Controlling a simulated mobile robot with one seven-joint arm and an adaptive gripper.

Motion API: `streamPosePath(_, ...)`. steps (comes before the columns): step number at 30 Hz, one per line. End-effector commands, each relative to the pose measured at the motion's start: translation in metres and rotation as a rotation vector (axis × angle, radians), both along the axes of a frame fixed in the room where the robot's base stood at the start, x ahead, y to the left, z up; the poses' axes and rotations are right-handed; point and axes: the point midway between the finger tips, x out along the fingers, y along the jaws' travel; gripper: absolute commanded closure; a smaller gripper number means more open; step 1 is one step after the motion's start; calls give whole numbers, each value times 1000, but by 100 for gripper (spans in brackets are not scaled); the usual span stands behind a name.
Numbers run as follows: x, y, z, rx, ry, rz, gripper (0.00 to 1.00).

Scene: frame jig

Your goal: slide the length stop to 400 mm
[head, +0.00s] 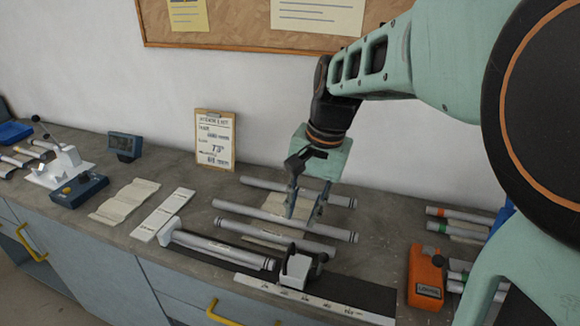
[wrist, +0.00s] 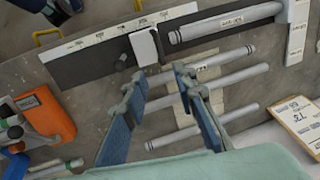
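The length stop (head: 296,271) is a white block with a dark knob on the black rail of the jig. It also shows in the wrist view (wrist: 146,47). A white scale strip (head: 318,303) runs along the rail's front edge; its numbers are too small to read surely. A grey tube (head: 215,248) lies in the jig between the left end block (head: 168,230) and the stop, its right end close to the stop. My gripper (head: 303,212) is open and empty, above the loose tubes behind the jig. In the wrist view its fingers (wrist: 162,72) are apart, clear of the stop.
Several loose tubes (head: 283,219) lie behind the jig. An orange device (head: 426,278) and banded tubes (head: 460,214) are at right. A clipboard (head: 215,139) leans on the wall. Papers (head: 125,200), a blue-grey device (head: 80,188) and a small display (head: 125,146) are at left.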

Motion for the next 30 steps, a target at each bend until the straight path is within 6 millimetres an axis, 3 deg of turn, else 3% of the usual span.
streamPosePath(5, -2, 3, -7, 11, 12, 5, 74)
streamPosePath(21, 4, 19, -95, 8, 11, 4, 74)
streamPosePath(30, 5, 21, -106, 8, 8, 4, 74)
